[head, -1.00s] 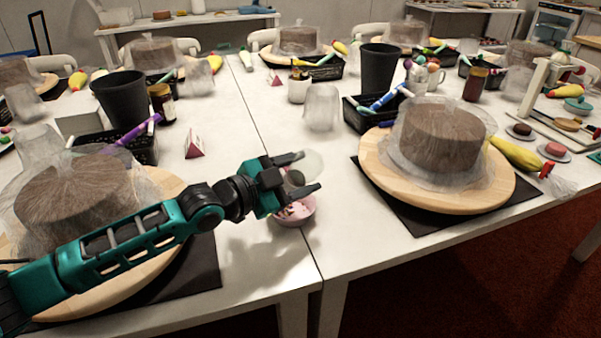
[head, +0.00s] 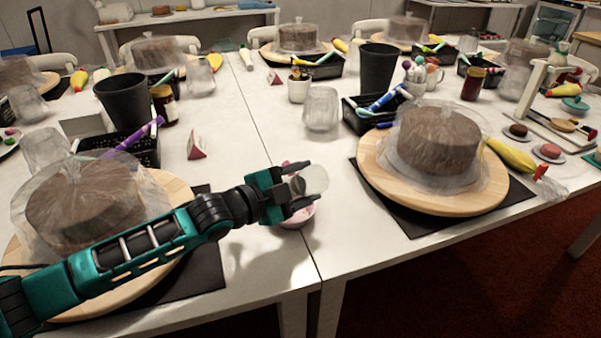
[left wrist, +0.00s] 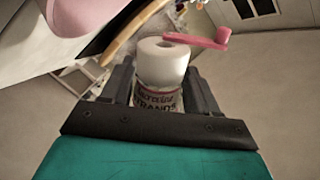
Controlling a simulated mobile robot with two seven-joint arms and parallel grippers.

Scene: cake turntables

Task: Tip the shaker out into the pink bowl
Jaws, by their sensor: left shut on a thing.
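My right gripper is not in view.
A wrapped cake on a wooden turntable (head: 377,178) stands to the right, another turntable (head: 100,296) lies under my left arm. A clear cup (head: 321,108), a pink-and-white card (head: 197,146) and a black basket (head: 363,118) stand behind. The table front beside the bowl is clear.

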